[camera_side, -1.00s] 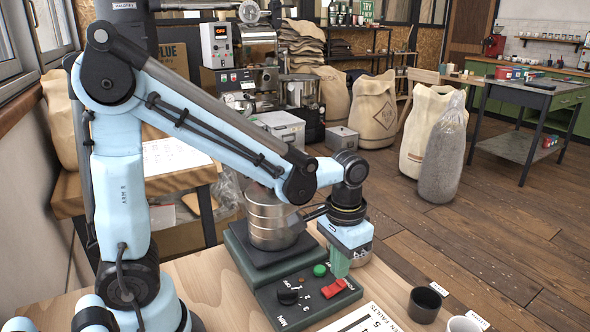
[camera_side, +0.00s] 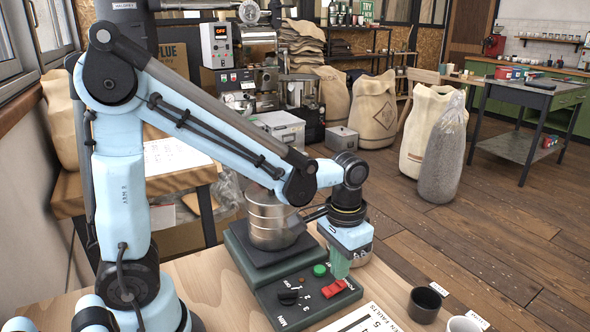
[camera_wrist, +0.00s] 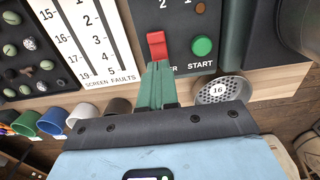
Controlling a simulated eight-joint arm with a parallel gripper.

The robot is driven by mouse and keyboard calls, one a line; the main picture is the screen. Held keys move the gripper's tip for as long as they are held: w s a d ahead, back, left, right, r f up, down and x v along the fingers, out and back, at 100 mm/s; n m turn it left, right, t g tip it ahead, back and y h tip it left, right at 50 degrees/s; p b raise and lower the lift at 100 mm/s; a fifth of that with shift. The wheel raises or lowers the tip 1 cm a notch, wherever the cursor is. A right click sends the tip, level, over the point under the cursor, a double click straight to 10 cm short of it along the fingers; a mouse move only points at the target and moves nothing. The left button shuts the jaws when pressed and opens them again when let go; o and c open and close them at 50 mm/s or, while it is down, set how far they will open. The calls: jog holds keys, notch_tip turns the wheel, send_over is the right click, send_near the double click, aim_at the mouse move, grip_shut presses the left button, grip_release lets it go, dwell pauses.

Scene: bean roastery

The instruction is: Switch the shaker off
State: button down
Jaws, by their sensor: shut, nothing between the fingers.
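The shaker (camera_side: 309,296) is a dark green machine on the wooden table, with a stack of metal sieves (camera_side: 272,220) on its plate. Its panel has a black knob (camera_side: 288,297), a green START button (camera_side: 320,270) and a red rocker switch (camera_side: 334,288). My gripper (camera_side: 340,273) points down over the panel, just behind the red switch, with its green fingers together and empty. In the wrist view the fingertips (camera_wrist: 160,66) are at the lower end of the red switch (camera_wrist: 157,45), and the green button (camera_wrist: 202,46) is to their right. I cannot tell whether they touch the switch.
A dark cup (camera_side: 425,304) and a white cup (camera_side: 464,324) stand at the table's right edge. A printed chart (camera_side: 362,320) lies in front of the shaker. A perforated metal sieve cup (camera_wrist: 220,90) is close to the right of my fingers.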

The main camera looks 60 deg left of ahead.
jog(key=shift+f, duration=1.15)
dwell(0.5)
jog(key=shift+r, duration=3.5)
jog(key=s+a+r+t, duration=0.2)
jog(key=s+a+t, duration=0.2)
jog(key=t, duration=0.3)
jog(key=shift+s, duration=0.1)
